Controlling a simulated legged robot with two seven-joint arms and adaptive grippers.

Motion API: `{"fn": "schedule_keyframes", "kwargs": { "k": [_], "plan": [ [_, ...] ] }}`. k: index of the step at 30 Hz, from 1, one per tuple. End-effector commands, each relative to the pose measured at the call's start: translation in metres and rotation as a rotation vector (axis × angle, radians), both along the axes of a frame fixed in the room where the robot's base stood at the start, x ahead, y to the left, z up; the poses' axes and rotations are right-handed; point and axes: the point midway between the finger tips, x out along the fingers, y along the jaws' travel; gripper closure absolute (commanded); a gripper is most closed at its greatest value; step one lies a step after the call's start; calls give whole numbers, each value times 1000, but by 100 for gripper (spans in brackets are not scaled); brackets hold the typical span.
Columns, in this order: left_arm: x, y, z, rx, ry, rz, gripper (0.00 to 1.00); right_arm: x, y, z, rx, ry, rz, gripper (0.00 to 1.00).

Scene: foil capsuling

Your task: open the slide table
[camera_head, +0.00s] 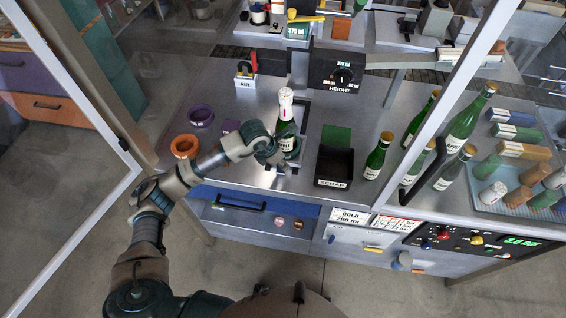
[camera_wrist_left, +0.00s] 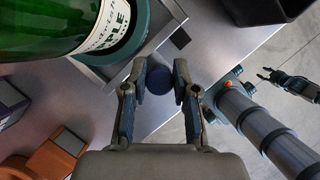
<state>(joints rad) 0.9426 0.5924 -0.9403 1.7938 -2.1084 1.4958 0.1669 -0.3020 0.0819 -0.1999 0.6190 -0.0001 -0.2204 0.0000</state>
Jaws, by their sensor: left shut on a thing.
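The slide table is a metal plate at the front of the machine, and its edge (camera_wrist_left: 104,75) shows in the left wrist view. A green bottle (camera_head: 286,125) with a white label and white top stands upright on it; the bottle's lower part (camera_wrist_left: 50,25) sits in a teal ring in the wrist view. My left gripper (camera_head: 279,163) is at the front of the slide table, below the bottle. In the wrist view its fingers (camera_wrist_left: 159,78) are shut around a round dark blue knob (camera_wrist_left: 158,84). My right gripper (camera_wrist_left: 275,76) is small in the wrist view; its opening is unclear.
A black scrap bin (camera_head: 334,164) stands right of the bottle. Several green bottles (camera_head: 377,158) stand further right. An orange ring (camera_head: 185,146) and a purple cup (camera_head: 200,116) are on the left. A blue drawer front (camera_head: 240,202) lies below the worktop.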

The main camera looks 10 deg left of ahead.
Motion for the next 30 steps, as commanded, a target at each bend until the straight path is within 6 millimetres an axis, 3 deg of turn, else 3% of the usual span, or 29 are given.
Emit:
{"fn": "schedule_keyframes", "kwargs": {
  "k": [14, 15, 18, 30],
  "plan": [
    [1, 7, -1, 14, 1, 11, 100, 4, 2, -1, 3, -7, -1, 60],
    [1, 7, -1, 14, 1, 11, 67, 4, 2, -1, 3, -7, -1, 60],
    [1, 6, -1, 12, 1, 10, 47, 4, 2, -1, 3, -7, -1, 60],
    [-2, 2, 11, 9, -4, 4, 47, 2, 1, -1, 3, -4, 0, 60]
  ]
}}
